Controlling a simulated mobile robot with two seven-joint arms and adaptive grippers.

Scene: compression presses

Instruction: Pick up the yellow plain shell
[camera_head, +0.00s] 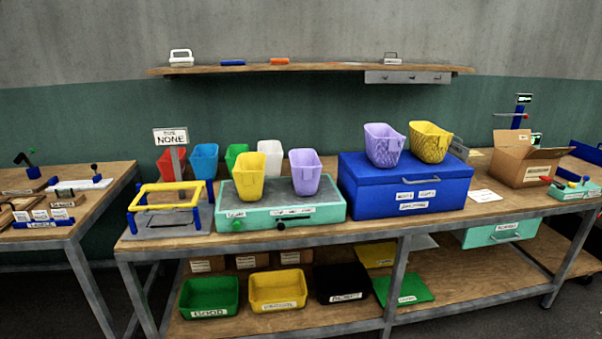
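A smooth yellow shell (250,177), shaped like a tapered cup, stands upright on the left part of the mint-green box (286,214) on the main bench. A smooth purple shell (305,172) stands to its right on the same box. A second yellow shell (430,143) with a patterned surface stands on the blue box (404,184), beside a patterned purple shell (384,145). Neither of my grippers shows in the head view.
Red (171,163), blue (204,161), green (236,155) and white (271,159) shells stand behind the mint-green box. A yellow-handled frame (169,188) and a "NONE" sign (171,137) stand left. An open cardboard box (527,160) is right. Bins, including a green one (209,297), sit below.

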